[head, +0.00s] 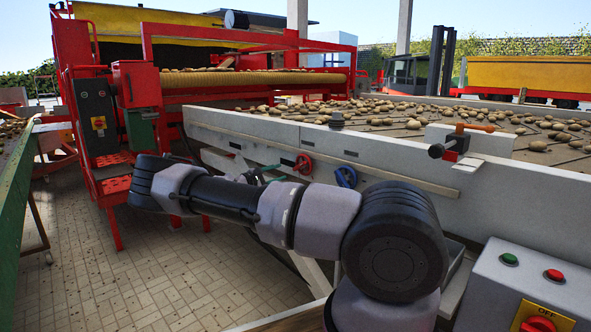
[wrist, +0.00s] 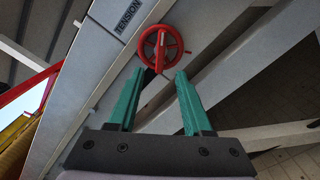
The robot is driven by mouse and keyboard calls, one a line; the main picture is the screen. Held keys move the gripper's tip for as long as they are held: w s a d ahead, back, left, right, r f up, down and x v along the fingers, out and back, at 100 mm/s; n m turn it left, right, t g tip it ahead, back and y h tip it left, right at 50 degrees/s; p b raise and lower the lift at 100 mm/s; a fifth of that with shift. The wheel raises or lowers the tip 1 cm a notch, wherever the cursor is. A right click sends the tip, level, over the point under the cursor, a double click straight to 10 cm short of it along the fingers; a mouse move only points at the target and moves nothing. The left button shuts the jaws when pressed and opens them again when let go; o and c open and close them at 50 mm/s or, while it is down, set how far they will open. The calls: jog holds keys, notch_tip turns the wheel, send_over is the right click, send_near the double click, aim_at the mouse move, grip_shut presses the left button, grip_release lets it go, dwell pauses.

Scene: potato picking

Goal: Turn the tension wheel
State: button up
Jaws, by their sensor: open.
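The tension wheel is a small red handwheel (wrist: 161,45) on the grey side panel of the conveyor, with the label TENSION (wrist: 127,14) beside it in the wrist view. In the head view the red wheel (head: 303,163) shows on the conveyor's side, beyond my arm. My gripper (wrist: 156,85) has two green fingers, spread apart with nothing between them. The wheel lies just ahead of the fingertips, roughly in line with the gap. I cannot tell whether a fingertip touches it. In the head view my gripper (head: 262,171) is mostly hidden behind my arm.
A blue handwheel (head: 346,176) sits right of the red one. The conveyor wall (head: 400,160) runs along behind my arm, with potatoes on top. A control box (head: 535,285) with buttons stands at the near right. Paved floor is clear at the lower left.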

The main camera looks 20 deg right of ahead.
aim_at(298, 167)
jog(key=x, duration=0.9)
jog(key=shift+w+d+f, duration=0.1)
jog(key=shift+d, duration=0.15)
grip_shut()
